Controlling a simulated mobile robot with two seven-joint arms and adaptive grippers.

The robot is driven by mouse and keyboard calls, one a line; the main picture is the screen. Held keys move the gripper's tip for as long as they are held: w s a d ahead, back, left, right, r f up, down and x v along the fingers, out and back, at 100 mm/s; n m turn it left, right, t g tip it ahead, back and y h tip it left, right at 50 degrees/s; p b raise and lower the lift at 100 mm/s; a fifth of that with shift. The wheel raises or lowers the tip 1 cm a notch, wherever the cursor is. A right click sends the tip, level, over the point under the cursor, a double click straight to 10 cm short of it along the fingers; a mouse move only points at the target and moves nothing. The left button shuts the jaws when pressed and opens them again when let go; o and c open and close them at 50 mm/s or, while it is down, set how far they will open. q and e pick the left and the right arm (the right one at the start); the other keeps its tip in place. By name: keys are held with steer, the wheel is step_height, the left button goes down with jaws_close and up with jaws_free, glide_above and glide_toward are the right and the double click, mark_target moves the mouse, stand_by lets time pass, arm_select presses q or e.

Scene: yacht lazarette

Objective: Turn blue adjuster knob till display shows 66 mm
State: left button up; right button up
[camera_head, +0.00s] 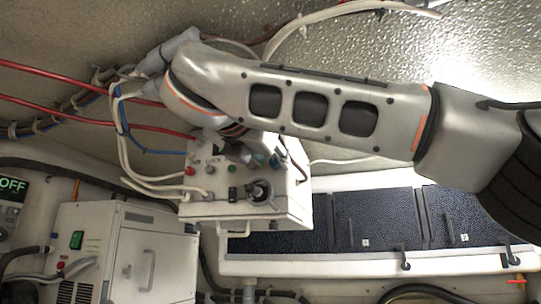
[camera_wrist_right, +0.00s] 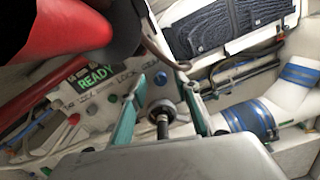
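The pale control box (camera_head: 240,212) hangs in the middle of the head view, with small coloured controls on its face. In the right wrist view a small round blue knob (camera_wrist_right: 160,78) lies in line between my right fingertips; contact cannot be told. The display (camera_wrist_right: 95,78) reads READY in green; no millimetre figure is legible. My right gripper (camera_wrist_right: 161,80) has its two teal fingers apart, pointing at the panel. In the head view its wrist and arm cover the upper part of the box. My left gripper is not in view.
A black stick-like control with a metal collar (camera_wrist_right: 163,108) stands close between the fingers; it shows in the head view (camera_head: 260,192). Red (camera_wrist_right: 73,118) and green (camera_wrist_right: 112,98) buttons are nearby. Cables run left of the box. A white cabinet (camera_head: 125,255) stands lower left.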

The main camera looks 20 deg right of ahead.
steer(key=shift+w+d+f, duration=0.1)
steer(key=shift+w, duration=0.05)
jaws_close()
steer(key=shift+n, duration=0.3)
steer(key=shift+n+b, duration=0.35)
steer(key=shift+n, duration=2.25)
jaws_free()
